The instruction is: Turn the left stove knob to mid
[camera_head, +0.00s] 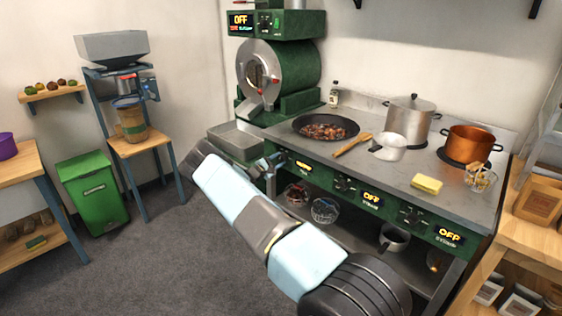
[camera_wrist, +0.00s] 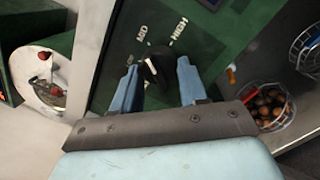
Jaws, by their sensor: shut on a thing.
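The left stove knob (camera_wrist: 157,70) is black with a white mark and shows between my gripper's two blue fingers in the wrist view. My gripper (camera_wrist: 158,72) is shut on it. The labels MID and HIGH are printed on the green panel (camera_wrist: 110,55) beyond the knob. I cannot tell exactly which label the white mark points at. In the head view my gripper (camera_head: 268,164) is at the left end of the stove's front panel and hides this knob. The left display (camera_head: 303,165) is lit yellow, but its text is too small to read.
The middle (camera_head: 371,199) and right (camera_head: 449,236) displays read OFF. A pan of chestnuts (camera_head: 326,127), a steel pot (camera_head: 408,122) and a copper pot (camera_head: 468,145) stand on the stove. Wire baskets (camera_head: 325,210) sit on the shelf below.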

